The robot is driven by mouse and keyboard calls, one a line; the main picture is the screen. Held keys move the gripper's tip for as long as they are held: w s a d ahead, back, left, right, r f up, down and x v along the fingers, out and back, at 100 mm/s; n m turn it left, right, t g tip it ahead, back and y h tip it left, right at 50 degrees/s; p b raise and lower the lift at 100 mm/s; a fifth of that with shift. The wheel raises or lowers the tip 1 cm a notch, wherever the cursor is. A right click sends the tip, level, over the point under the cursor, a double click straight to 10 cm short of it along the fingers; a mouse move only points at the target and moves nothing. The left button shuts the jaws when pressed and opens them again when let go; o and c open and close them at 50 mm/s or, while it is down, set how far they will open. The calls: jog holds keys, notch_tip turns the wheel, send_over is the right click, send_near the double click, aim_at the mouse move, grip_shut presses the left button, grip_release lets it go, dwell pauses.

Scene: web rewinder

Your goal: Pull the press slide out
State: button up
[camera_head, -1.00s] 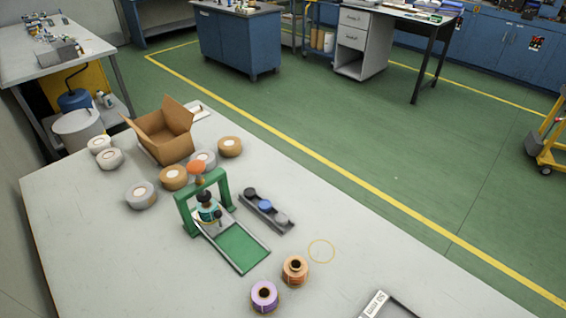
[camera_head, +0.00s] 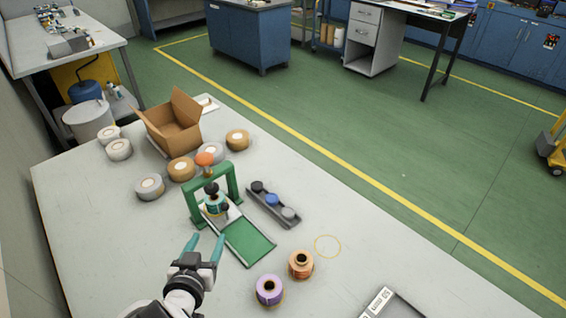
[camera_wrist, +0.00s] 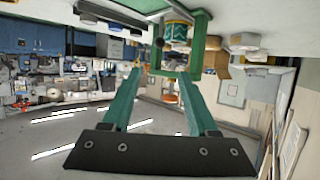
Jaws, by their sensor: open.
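The press has a green upright frame (camera_head: 234,183) with an orange ball on top, on the table left of centre. A teal spool (camera_head: 217,206) stands within the frame, below a black knob (camera_head: 211,188). The press slide's green bed (camera_head: 249,243) runs out of the frame towards the front right. A small dark knob (camera_wrist: 158,43) shows beside the spool in the wrist view, where the frame (camera_wrist: 198,45) also appears, upside down. My gripper (camera_head: 206,242) is open and empty, in front of the press and left of the bed, apart from the slide.
A purple spool (camera_head: 269,290) and an orange spool (camera_head: 301,265) stand to the right of my gripper. A dark rack (camera_head: 272,205) with three round pieces lies right of the press. Several tape rolls and an open carton (camera_head: 173,130) are behind it. The table's left front is clear.

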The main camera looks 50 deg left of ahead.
aim_at(224, 205)
jog(key=x, duration=1.6)
jog(key=shift+d, duration=0.1)
grip_shut()
jog(key=shift+s, duration=0.1)
dwell(0.5)
